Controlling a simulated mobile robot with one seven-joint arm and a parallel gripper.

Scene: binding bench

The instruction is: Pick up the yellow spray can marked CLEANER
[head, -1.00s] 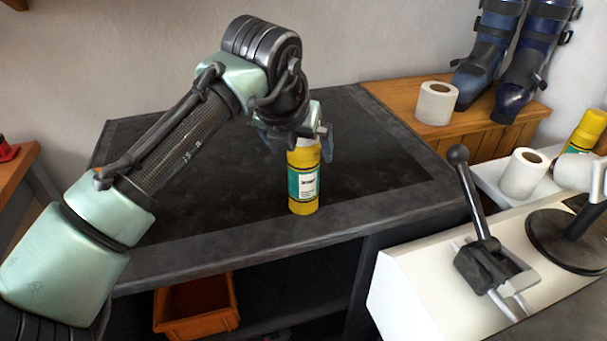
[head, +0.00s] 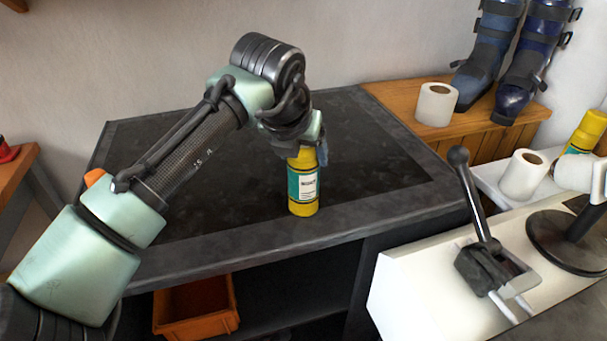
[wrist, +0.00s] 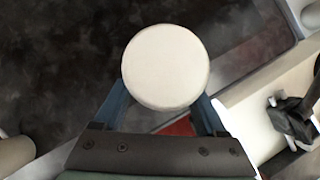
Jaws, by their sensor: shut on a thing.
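The yellow spray can (head: 304,207) stands upright on the dark bench top near its front edge. Its white and green label faces me, with lettering too small to read surely. My gripper (head: 307,155) has come down over the can's upper part from above and is shut on it, hiding its top in the head view. In the wrist view a round pale top (wrist: 165,67) sits between the blue fingers of my gripper (wrist: 163,110). A second yellow can (head: 588,130) leans at the far right, partly hidden behind white rolls.
A white roll (head: 436,104) and blue boots (head: 490,50) stand on a wooden box at the back right. A lever (head: 472,195) rises from a white unit at the right. An orange bin (head: 197,308) sits below.

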